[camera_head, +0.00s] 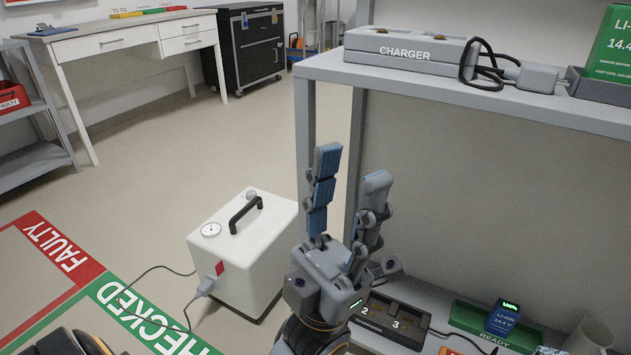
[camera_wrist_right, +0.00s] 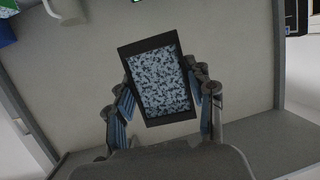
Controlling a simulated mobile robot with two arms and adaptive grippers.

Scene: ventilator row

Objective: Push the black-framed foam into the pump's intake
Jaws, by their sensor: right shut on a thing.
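My right gripper (camera_wrist_right: 163,98) is shut on the black-framed foam (camera_wrist_right: 160,84), a slightly tilted dark rectangle with a mottled blue-grey face. The fingers hold it by its two sides. The head view does not show the foam or the right gripper. A white box with a round gauge and black handle (camera_head: 238,262), apparently the pump, stands on the floor left of my left gripper. I cannot make out an intake on it. My left gripper (camera_head: 351,165) is open and empty, its blue-padded fingers pointing up in front of the grey shelf.
A grey shelf unit (camera_head: 470,97) fills the right, with a charger (camera_head: 405,54) on top and a battery dock (camera_head: 390,322) below. A cable runs from the white box across the green floor marking (camera_head: 140,318). Floor behind the box is clear.

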